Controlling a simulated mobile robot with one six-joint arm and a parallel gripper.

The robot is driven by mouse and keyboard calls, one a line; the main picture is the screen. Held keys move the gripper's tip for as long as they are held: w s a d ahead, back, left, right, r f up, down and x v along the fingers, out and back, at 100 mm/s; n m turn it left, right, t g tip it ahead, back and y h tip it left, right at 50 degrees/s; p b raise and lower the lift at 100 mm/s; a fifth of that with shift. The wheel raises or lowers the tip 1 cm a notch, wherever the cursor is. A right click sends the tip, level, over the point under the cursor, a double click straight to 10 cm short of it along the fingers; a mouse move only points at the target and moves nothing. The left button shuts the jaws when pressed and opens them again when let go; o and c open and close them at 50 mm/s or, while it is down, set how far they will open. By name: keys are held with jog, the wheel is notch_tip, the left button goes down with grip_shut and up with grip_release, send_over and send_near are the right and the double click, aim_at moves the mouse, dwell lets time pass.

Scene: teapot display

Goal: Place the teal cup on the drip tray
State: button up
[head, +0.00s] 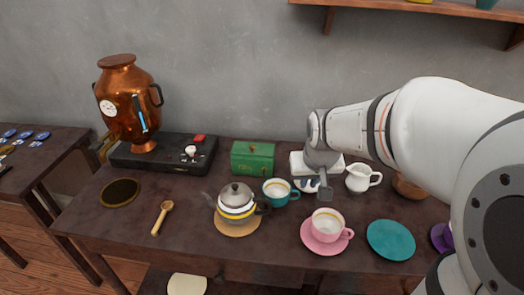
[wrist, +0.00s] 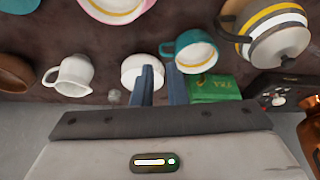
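The teal cup (head: 280,192) stands upright on the table between the teapot and my gripper, its pale inside and yellow band showing. In the wrist view the teal cup (wrist: 195,53) lies just right of my fingertips. My gripper (head: 312,185) is above the table to the right of the cup. In the wrist view its two blue fingers (wrist: 161,74) are apart with nothing between them. The round dark tray with a brass rim (head: 119,192), which looks like the drip tray, lies empty at the left, in front of the copper urn.
The teapot (head: 236,203) on its round mat and a wooden spoon (head: 161,217) lie between cup and tray. A green box (head: 253,157) stands behind the cup. A pink cup (head: 327,224), a white jug (head: 362,178) and a white bowl (wrist: 140,74) are close to my gripper.

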aim_at(281, 195)
jog(key=b+x, duration=0.1)
jog(key=x, duration=0.3)
jog(key=w+b+x, duration=0.1)
jog(key=x, duration=0.4)
jog(key=w+r+b+x, duration=0.1)
jog(key=x, duration=0.3)
jog(key=shift+w+f, duration=0.2)
jog(key=shift+f, duration=0.05)
grip_shut()
jog(key=shift+r, duration=0.1)
